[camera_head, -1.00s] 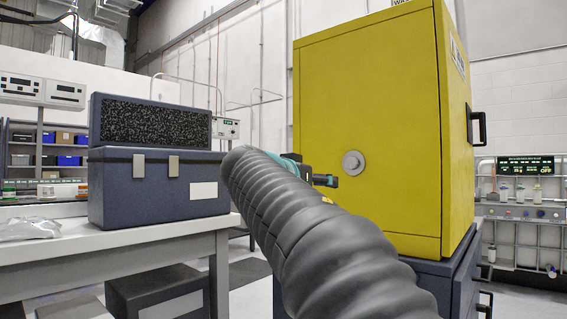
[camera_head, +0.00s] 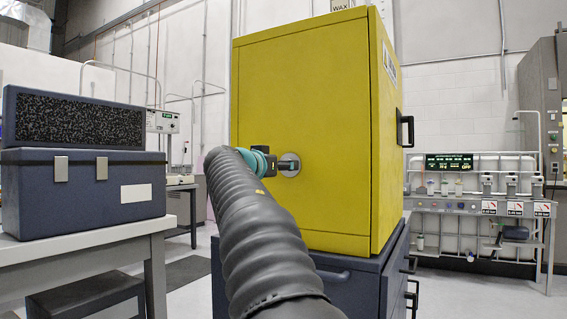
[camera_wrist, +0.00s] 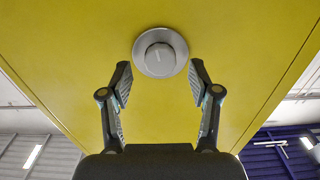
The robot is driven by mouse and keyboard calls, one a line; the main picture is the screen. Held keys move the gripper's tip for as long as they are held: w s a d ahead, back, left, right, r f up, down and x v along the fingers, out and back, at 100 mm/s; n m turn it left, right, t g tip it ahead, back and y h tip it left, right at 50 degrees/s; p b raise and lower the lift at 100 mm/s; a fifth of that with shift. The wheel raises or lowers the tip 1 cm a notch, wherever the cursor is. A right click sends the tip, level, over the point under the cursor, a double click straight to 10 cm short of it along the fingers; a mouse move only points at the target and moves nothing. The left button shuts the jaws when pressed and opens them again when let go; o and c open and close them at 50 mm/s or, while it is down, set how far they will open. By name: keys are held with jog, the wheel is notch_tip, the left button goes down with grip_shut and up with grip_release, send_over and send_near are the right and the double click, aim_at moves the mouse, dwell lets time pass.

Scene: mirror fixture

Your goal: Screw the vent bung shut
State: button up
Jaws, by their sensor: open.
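The vent bung (camera_head: 289,164) is a round grey knob on a wider disc, set in the side panel of the yellow cabinet (camera_head: 330,120). In the wrist view the bung (camera_wrist: 160,60) sits at the top middle, just beyond my fingertips. My gripper (camera_wrist: 160,72) is open, with one finger on each side of the bung and nothing between them. The fingers look apart from it. In the head view my gripper (camera_head: 272,165) is close by the bung, partly hidden by my arm. I cannot tell how far in the bung is threaded.
The yellow cabinet stands on a dark blue drawer unit (camera_head: 335,278). A bench (camera_head: 100,240) with a dark blue case (camera_head: 85,190) stands at the left. A rack with bottles (camera_head: 470,205) is at the right. The floor between bench and cabinet is mostly clear.

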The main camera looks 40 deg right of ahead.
jog(key=shift+x, duration=0.95)
